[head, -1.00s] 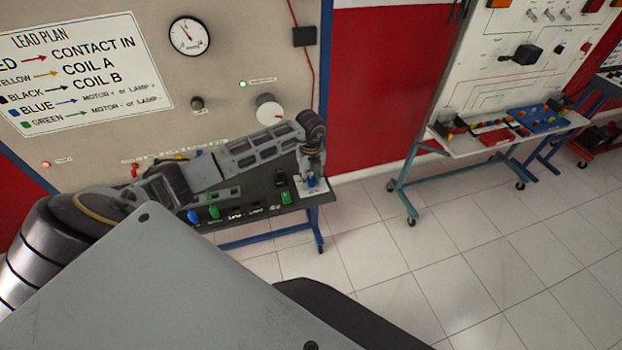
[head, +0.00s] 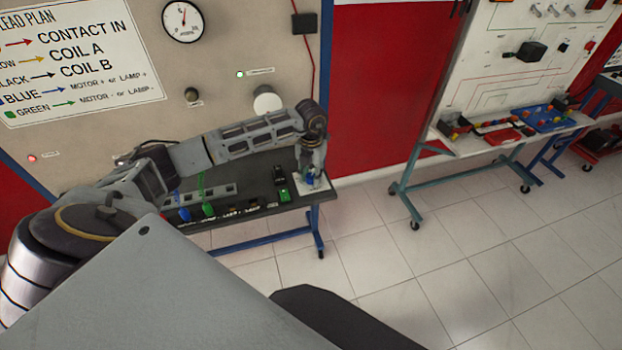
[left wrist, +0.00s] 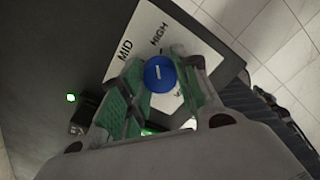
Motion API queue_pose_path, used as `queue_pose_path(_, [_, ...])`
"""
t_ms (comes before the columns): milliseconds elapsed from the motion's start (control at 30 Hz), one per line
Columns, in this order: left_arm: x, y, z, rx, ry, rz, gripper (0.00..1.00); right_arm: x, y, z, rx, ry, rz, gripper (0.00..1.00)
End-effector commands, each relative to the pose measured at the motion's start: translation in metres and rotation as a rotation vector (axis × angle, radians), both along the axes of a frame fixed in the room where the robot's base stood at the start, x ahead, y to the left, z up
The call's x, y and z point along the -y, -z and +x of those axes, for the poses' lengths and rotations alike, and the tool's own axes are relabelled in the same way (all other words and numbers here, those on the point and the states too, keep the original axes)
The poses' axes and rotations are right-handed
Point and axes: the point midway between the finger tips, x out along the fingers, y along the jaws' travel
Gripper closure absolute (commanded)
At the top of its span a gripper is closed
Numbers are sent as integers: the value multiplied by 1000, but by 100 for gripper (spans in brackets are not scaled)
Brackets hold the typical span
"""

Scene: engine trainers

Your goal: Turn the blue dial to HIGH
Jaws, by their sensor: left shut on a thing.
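The blue dial (left wrist: 159,73) sits on a white label plate (left wrist: 186,42) with the printed words MID and HIGH; a further word is partly hidden. A short white line on the dial runs roughly up and down in the left wrist view, on the HIGH side. In the head view, the dial (head: 310,179) shows small at the right end of the dark bench top. My left gripper (left wrist: 160,88) is shut on the dial from above, its green-padded fingers on either side. It also shows in the head view (head: 312,176). My right gripper is not in view.
The dark bench (head: 262,178) carries green and blue plugs and switches. Behind it stands a beige panel (head: 225,60) with a gauge (head: 183,21), a white knob (head: 267,100) and a lit green lamp (head: 239,74). Another trainer table (head: 480,146) stands right. Tiled floor between is clear.

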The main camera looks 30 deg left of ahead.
Motion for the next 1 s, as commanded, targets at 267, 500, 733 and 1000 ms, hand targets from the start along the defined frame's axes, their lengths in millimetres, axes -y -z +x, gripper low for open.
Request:
queue_pose_path(267, [-1, 0, 1, 5, 158, 1, 92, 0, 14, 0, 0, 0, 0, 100])
queue_pose_path(500, [0, -1, 1, 4, 215, -1, 92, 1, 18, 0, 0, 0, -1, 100])
queue_pose_path(733, [0, -1, 1, 3, 224, 0, 92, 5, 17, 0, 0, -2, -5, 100])
queue_pose_path(1000, [0, -1, 1, 3, 223, 0, 57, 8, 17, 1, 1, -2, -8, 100])
